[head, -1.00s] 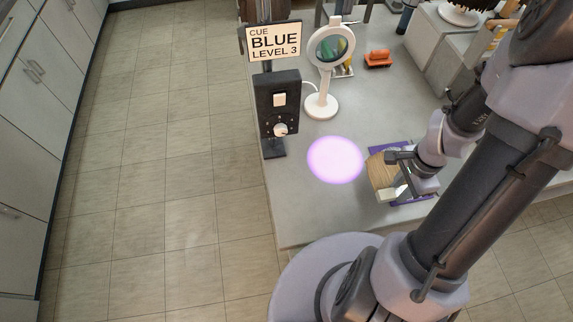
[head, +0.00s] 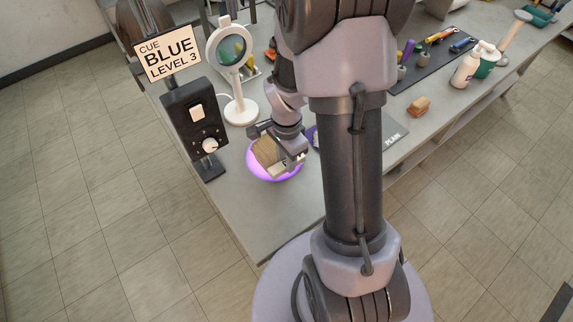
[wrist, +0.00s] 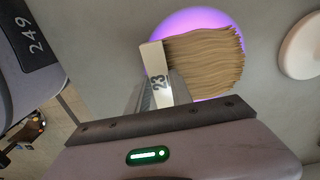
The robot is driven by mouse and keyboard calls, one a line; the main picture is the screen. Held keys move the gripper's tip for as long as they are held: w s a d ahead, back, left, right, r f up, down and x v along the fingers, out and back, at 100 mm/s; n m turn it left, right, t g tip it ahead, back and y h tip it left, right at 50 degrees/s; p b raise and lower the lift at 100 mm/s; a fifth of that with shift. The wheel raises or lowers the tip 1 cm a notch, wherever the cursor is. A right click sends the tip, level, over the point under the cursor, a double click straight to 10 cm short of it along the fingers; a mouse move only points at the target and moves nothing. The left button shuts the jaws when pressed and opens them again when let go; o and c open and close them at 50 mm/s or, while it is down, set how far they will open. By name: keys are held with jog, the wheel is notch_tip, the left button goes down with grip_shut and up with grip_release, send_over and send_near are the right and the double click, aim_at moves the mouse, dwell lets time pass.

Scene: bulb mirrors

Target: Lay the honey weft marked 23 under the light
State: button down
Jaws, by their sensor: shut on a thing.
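The honey weft (wrist: 205,58) shows in the wrist view as a wavy blond hank with a white tab (wrist: 157,75) marked 23. My gripper (wrist: 163,92) is shut on the tab end. In the head view the weft (head: 265,151) is in my gripper (head: 283,155) over the purple light spot (head: 262,175) on the grey bench. The purple glow (wrist: 190,22) also shows around the weft in the wrist view. I cannot tell whether the weft touches the bench.
A sign reading "CUE BLUE LEVEL 3" (head: 168,56) stands above a black control box (head: 195,115) with a knob. A white round mirror or lens on a stand (head: 238,105) is behind the spot. The bench front (head: 265,225) is clear.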

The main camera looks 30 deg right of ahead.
jog(key=shift+f, duration=0.95)
jog(key=shift+r, duration=0.25)
jog(key=shift+f, duration=0.15)
jog(key=c, duration=1.1)
grip_release()
jog(key=shift+c, duration=0.2)
notch_tip(320, 180, up, 12)
jog(key=p, duration=0.5)
jog(key=s+a+r+n+t+y, duration=0.1)
jog(key=s+a+r+n+t, duration=0.2)
jog(key=s+a+r+n, duration=0.2)
jog(key=s+a+r+n+t+y, duration=0.1)
jog(key=s+a+r+n+t, duration=0.1)
jog(key=s+a+r+n, duration=0.4)
jog(key=a+r+n, duration=0.2)
jog(key=a+r, duration=0.3)
jog(key=r, duration=0.3)
jog(key=shift+s+a+t, duration=0.15)
jog(key=shift+a+t, duration=0.05)
jog(key=shift+t, duration=0.2)
